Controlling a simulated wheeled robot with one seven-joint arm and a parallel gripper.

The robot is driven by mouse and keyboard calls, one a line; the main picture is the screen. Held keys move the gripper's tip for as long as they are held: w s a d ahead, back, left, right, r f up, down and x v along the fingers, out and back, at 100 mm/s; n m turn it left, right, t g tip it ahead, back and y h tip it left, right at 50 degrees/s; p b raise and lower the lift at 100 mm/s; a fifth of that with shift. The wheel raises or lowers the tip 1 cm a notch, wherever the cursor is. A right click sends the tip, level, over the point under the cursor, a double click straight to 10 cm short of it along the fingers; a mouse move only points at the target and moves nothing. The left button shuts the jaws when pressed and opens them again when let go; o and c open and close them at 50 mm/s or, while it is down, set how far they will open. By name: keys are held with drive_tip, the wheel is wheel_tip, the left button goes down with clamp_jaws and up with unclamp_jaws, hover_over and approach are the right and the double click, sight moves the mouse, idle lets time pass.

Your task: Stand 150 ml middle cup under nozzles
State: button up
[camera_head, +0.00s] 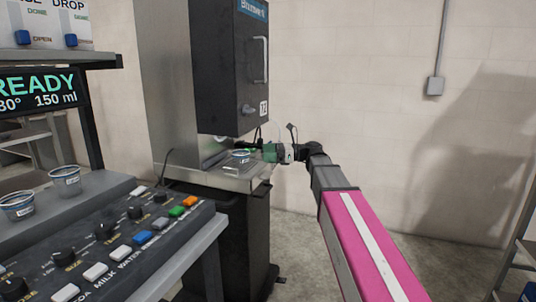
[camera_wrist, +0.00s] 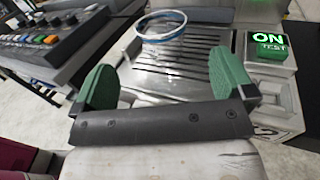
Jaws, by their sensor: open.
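A clear cup with a blue rim (camera_head: 241,156) stands upright on the metal drip tray (camera_head: 225,174) of the dark dispenser (camera_head: 231,80). The cup's rim also shows in the wrist view (camera_wrist: 160,27), beyond my fingertips, over the slotted tray (camera_wrist: 182,88). My gripper (camera_head: 259,152) is beside the cup at its right in the head view. In the wrist view my gripper (camera_wrist: 163,66) is open, with its two green fingers apart and nothing held between them. The nozzles are hidden from both views, so I cannot tell how the cup lines up with them.
Two more cups, near (camera_head: 17,205) and far (camera_head: 65,178), stand on a ledge at the left. The button panel (camera_head: 110,235) is in front of them. A display (camera_head: 43,93) reads READY and 150 ml. A lit ON TEST button (camera_wrist: 267,42) is beside the tray.

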sight(241, 153)
drive_tip(key=a, duration=1)
drive_tip(key=shift+s+a, duration=0.3)
drive_tip(key=c, duration=0.9)
drive_tip(key=o, duration=0.9)
drive_tip(key=d, duration=1)
drive_tip(key=shift+w+d, duration=0.3)
drive_tip(key=shift+d, duration=0.1)
